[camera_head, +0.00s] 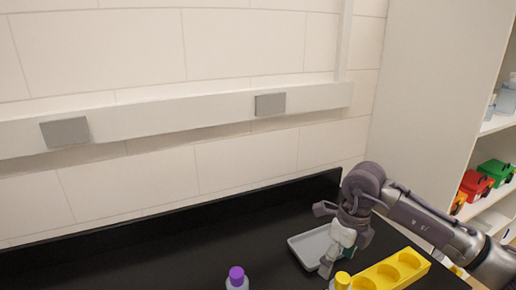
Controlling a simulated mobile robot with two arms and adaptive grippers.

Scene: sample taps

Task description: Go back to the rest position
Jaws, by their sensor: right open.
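My right gripper (332,252) is in the head view at the lower right, its arm coming in from the right edge. It is open, with its fingers pointing down over the grey tray (303,245). The gripper hides part of the tray. No object shows clearly between the fingers. My left gripper is not in view.
A purple-capped bottle (237,277) and a yellow-capped bottle (342,280) stand at the bottom edge. A yellow rack (408,262) with round holes lies right of them. The black bench (150,262) is clear at left. A shelf (497,124) stands at right.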

